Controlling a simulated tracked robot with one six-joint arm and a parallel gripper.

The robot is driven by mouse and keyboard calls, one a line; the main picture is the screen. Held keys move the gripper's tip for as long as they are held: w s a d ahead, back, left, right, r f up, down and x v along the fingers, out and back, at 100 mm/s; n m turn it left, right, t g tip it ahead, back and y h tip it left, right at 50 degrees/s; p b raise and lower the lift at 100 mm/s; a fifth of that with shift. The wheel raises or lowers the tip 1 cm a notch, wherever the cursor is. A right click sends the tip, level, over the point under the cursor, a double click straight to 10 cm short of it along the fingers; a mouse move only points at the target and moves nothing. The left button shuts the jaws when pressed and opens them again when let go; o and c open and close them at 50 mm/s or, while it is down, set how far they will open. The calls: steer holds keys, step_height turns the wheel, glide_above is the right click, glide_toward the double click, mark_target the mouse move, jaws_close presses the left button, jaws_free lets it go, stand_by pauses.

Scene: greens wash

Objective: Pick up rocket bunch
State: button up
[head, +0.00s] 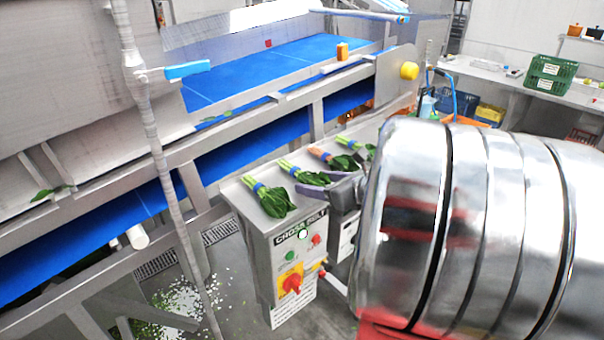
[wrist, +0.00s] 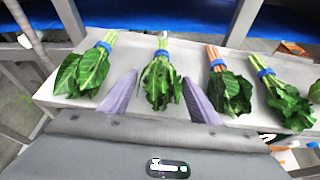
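The bunch with narrow, lobed green leaves, which looks like the rocket bunch (wrist: 161,82), lies on a steel ledge with a blue band around its pale green stems. It is the second bunch from the left in the wrist view, and it also shows in the head view (head: 290,170), its leaves partly behind my gripper. My gripper (wrist: 159,82) is open, with its two purple fingers apart on either side of the leaves in the picture. Nothing is held. In the head view my gripper (head: 319,184) is over the ledge; whether the fingers touch anything is unclear.
A broad-leaved bunch (wrist: 88,68) lies to the left. A pink-stemmed bunch (wrist: 228,84) lies close to the right finger, with another green bunch (wrist: 283,97) beyond it. The steel ledge (wrist: 195,57) sits above a control box (head: 290,258), beside a blue conveyor (head: 270,62).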

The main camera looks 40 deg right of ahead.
steer(key=c, duration=0.8)
steer(key=shift+r, duration=0.15)
step_height(320, 180, up, 10)
steer(key=shift+f, duration=0.1)
stand_by(0.6)
